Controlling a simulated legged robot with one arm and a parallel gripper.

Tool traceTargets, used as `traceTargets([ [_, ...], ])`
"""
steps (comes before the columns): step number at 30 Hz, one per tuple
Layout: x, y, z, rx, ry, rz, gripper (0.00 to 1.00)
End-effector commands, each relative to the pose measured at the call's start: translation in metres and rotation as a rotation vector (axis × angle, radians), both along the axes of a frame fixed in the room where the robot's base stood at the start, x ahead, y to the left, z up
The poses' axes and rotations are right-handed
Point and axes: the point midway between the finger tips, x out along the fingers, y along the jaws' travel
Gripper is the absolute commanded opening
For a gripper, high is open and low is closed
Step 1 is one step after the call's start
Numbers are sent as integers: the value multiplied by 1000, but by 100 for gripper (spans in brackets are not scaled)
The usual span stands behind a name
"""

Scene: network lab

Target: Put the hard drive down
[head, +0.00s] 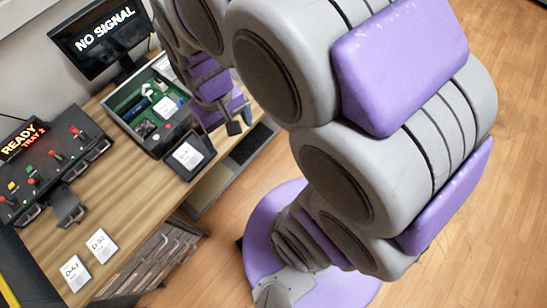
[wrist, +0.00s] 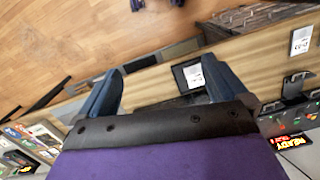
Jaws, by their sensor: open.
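A hard drive with a white label (head: 187,155) lies on a black tray or pad (head: 205,146) at the desk's front edge, beside the open case. In the wrist view this drive (wrist: 193,75) shows between my two fingers, nearer the right one and apart from both. My gripper (wrist: 162,85) is open and empty. In the head view my gripper (head: 233,118) hangs just right of the pad, partly hidden by my arm. Two more white-labelled drives (head: 75,271) (head: 102,245) lie at the near left of the desk; one of them shows in the wrist view (wrist: 301,40).
An open case with a green board (head: 150,105) stands behind the pad. A panel with levers and a "READY TRAY 2" sign (head: 55,155) stands at left; a "NO SIGNAL" monitor (head: 100,35) is at the back. The wooden desk (head: 135,200) is clear between panel and pad.

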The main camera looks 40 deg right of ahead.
Motion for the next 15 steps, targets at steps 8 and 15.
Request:
traceTargets([
  [8, -88, -22, 32, -2, 26, -59, 99],
  [15, -131, -28, 38, -8, 52, -85, 99],
])
